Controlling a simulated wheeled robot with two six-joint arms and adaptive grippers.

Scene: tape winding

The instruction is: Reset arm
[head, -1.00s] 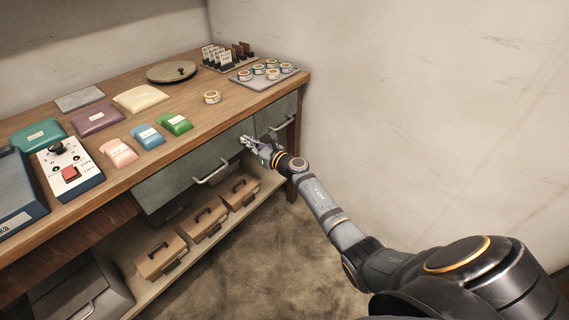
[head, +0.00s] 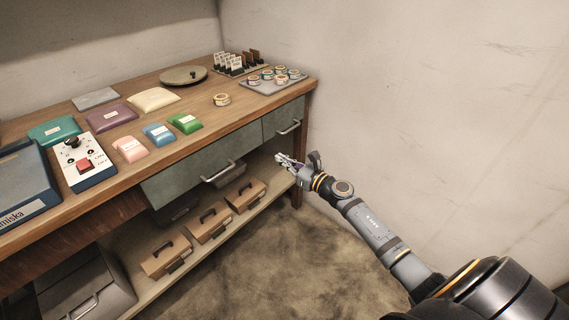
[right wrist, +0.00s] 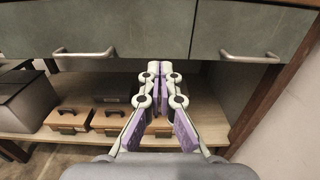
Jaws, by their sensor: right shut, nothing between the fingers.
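My right gripper (head: 284,160) is shut and empty in the head view. It hangs in front of the workbench, below the right drawer (head: 283,121) and clear of it. In the right wrist view the closed fingers (right wrist: 158,75) point toward the gap between the drawer fronts and the lower shelf. The wide drawer (right wrist: 120,35) and the right drawer (right wrist: 262,35) both look closed there. My left gripper is not in view.
The wooden bench top (head: 205,128) holds a tape roll (head: 221,99), a tray of tape rolls (head: 250,83), a round turntable (head: 183,75), coloured packets and a control box (head: 84,160). Brown cases (head: 245,193) sit on the lower shelf. The floor right of the bench is free.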

